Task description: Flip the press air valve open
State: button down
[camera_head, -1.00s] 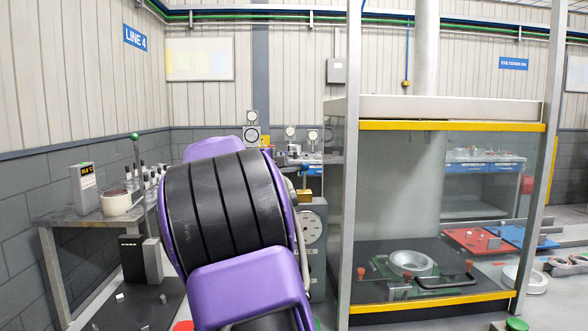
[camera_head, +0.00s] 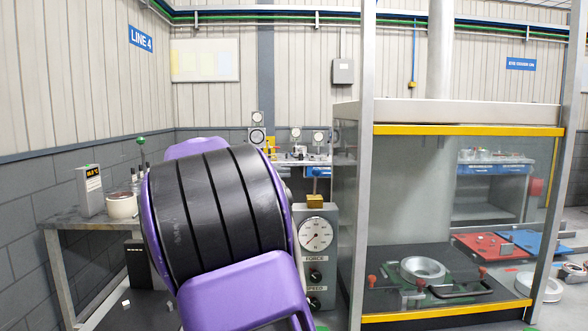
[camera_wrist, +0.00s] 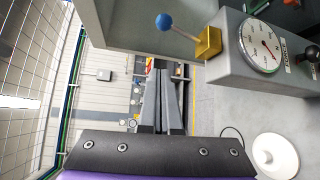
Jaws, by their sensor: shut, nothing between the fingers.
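The press air valve is a brass block (camera_wrist: 208,42) with a thin lever ending in a blue ball (camera_wrist: 164,21), mounted on top of the grey control box (camera_wrist: 228,72). In the wrist view the lever points left and slightly up from the block. My gripper (camera_wrist: 163,72) is shut and empty, below the lever in that picture and apart from it.
The control box carries a round gauge (camera_head: 316,234) and black knobs (camera_head: 316,276). The press enclosure (camera_head: 460,129), with glass sides and yellow bars, stands right of it. A workbench (camera_head: 85,220) is at the left. In the wrist view a white round thing (camera_wrist: 275,155) sits lower right.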

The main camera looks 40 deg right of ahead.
jog(key=shift+s+a+f, duration=0.15)
jog(key=shift+a+f, duration=0.05)
jog(key=shift+a, duration=0.45)
jog(key=shift+s+a+f, duration=0.1)
jog(key=shift+a+f, duration=0.15)
jog(key=shift+a, duration=0.45)
jog(key=shift+s+a+f, duration=0.15)
jog(key=shift+a+f, duration=0.05)
jog(key=shift+a, duration=0.45)
jog(key=shift+r, duration=0.1)
